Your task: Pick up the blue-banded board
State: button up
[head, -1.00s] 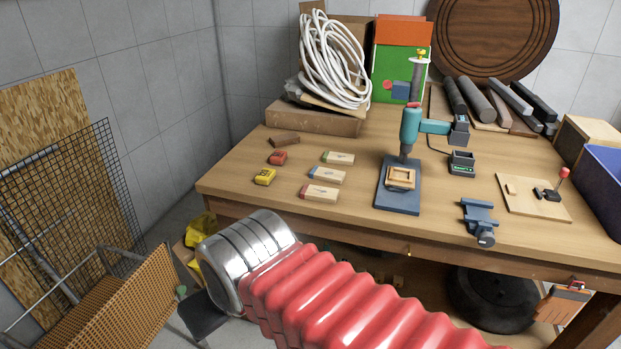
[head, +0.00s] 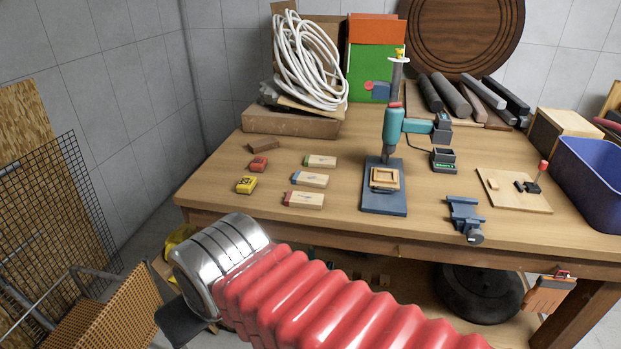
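The blue-banded board (head: 310,180) is a small pale wooden block with a blue band near its left end. It lies flat on the workbench in the head view, the middle one of three similar boards. The green-banded board (head: 320,161) lies behind it and the red-banded board (head: 303,200) in front, with gaps between. My arm, a red bellows with a silver cuff, crosses the lower foreground. A dark part of my gripper (head: 186,322) shows below the cuff, off the bench's front left. Its fingers cannot be made out, and the gripper is well away from the boards.
A yellow block (head: 246,185), a red block (head: 258,164) and a brown block (head: 263,146) lie left of the boards. A drill press (head: 393,135) stands to their right. Coiled white hose (head: 310,60) is behind. A wire mesh (head: 65,200) leans at left.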

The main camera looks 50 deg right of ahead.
aim_at(301, 177)
jog(key=i, duration=0.85)
jog(key=u, duration=0.05)
